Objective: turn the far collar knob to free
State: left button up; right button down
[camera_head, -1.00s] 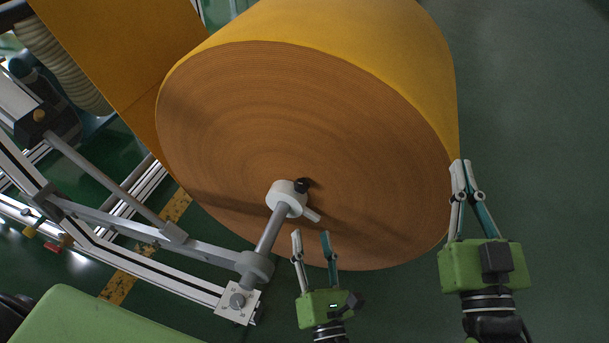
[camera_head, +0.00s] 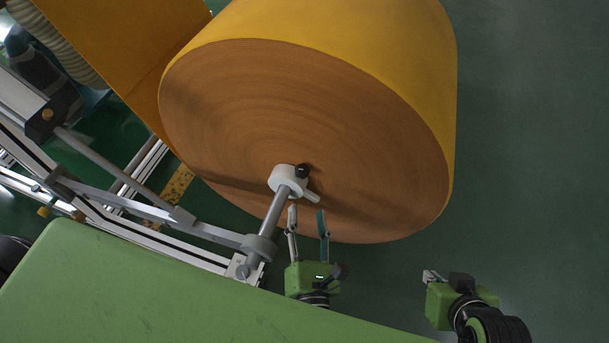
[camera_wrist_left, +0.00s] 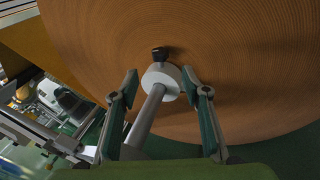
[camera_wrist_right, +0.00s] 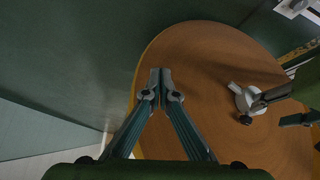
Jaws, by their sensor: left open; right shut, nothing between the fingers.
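A white collar (camera_head: 287,180) sits on the grey shaft (camera_head: 272,215) close to the brown end face of the felt roll (camera_head: 300,110). A black knob (camera_head: 303,171) and a pale stub (camera_head: 313,197) stick out from it. In the left wrist view the collar (camera_wrist_left: 161,79) and knob (camera_wrist_left: 159,53) show beyond the fingers. My left gripper (camera_head: 308,211) is open and empty, just short of the collar and beside the shaft. My right gripper (camera_wrist_right: 160,76) is shut and empty, off to the side of the collar; in the head view its fingers are foreshortened.
The shaft runs back to a grey bracket ring (camera_head: 260,247) on a metal frame (camera_head: 150,209) at the left. A yellow felt sheet (camera_head: 110,50) hangs at the upper left. Green floor (camera_head: 530,150) is clear at the right.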

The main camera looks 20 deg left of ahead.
aim_at(304, 173)
pick_arm(q)
jog(key=b+x, duration=0.1)
jog(key=x, duration=0.9)
jog(key=shift+f, duration=0.1)
jog(key=shift+w+a, duration=0.25)
jog(key=shift+w, duration=0.35)
pick_arm(e)
jog(key=w+a+r+t+y, duration=0.1)
jog(key=w+a+r+t, duration=0.1)
jog(key=w+r+t, duration=0.2)
jog(key=shift+w+a+r, duration=0.35)
jog(key=shift+w+r, duration=0.35)
jog(key=shift+w, duration=1.05)
pick_arm(q)
jog(key=c, duration=1.1)
